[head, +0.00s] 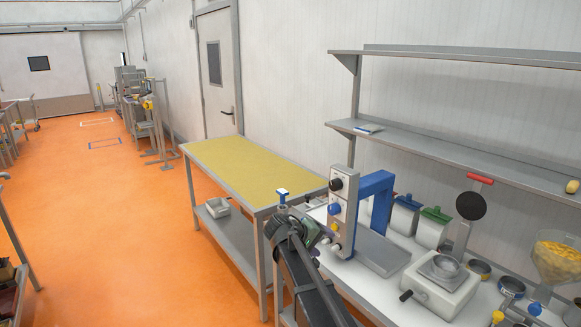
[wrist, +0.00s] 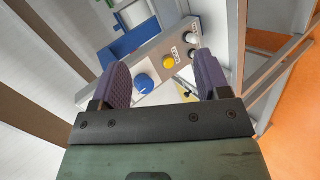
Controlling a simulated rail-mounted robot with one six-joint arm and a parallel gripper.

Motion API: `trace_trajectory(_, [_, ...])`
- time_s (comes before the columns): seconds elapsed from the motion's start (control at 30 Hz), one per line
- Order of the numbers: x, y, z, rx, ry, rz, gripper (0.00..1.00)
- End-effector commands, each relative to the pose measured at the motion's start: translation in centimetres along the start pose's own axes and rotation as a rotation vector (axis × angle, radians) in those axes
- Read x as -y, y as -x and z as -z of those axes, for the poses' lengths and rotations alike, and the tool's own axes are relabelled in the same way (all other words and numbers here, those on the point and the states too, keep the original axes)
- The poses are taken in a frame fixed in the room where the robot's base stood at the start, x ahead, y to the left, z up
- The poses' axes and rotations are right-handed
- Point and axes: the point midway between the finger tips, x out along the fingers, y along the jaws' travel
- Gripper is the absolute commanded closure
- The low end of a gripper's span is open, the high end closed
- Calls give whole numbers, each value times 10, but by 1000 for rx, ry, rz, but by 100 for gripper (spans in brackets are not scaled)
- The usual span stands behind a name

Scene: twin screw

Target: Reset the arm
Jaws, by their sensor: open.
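My gripper (wrist: 163,66) shows in the wrist view with its two purple fingers spread apart and nothing between them. Beyond the fingers is the grey control panel (wrist: 165,50) of a machine, with a blue knob (wrist: 143,84), a yellow button (wrist: 168,61) and pale and dark knobs. I cannot tell that the fingers touch it. In the head view my arm reaches up from the bottom centre, its end close to the left of this panel (head: 341,215). The fingers are hard to make out there.
A yellow-topped table (head: 250,165) is behind my arm. Shelves (head: 450,153) hang at right. The orange floor (head: 110,230) at left is largely open.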

Motion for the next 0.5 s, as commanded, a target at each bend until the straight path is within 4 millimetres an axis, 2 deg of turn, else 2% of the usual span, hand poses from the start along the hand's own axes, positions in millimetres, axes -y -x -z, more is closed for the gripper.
trace_trajectory(0.03, [19, -6, -60, 49, -31, 139, 31])
trace_trajectory(0.07, [32, -8, -89, 82, -52, 236, 31])
trace_trajectory(0.1, [48, -7, -127, 121, -80, 365, 31])
trace_trajectory(0.2, [82, 6, -213, 204, -153, 665, 31])
trace_trajectory(0.3, [102, 22, -277, 253, -226, 881, 31])
trace_trajectory(0.4, [104, 22, -311, 276, -287, 948, 31])
trace_trajectory(0.5, [98, 10, -312, 290, -314, 940, 31])
